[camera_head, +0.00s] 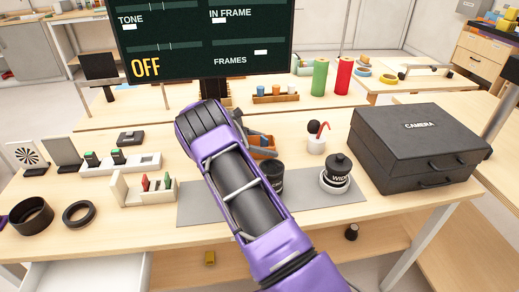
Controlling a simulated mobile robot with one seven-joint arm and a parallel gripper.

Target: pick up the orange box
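An orange box (263,153) stands on the near table, just right of my purple arm, which covers its left part. Grey-blue, tool-like shapes lie over or in its top; I cannot tell exactly what they are. My arm reaches from the bottom right up to the middle of the view. My gripper's fingertips cannot be made out; they are hidden behind the arm or out of view.
A black camera case (418,150) stands on the right. Dark lens-like cylinders (338,172) and a white cup (317,145) stand near the grey mat (205,209). White holders (120,163) and black rings (79,214) are left. A dark screen (205,40) rises behind.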

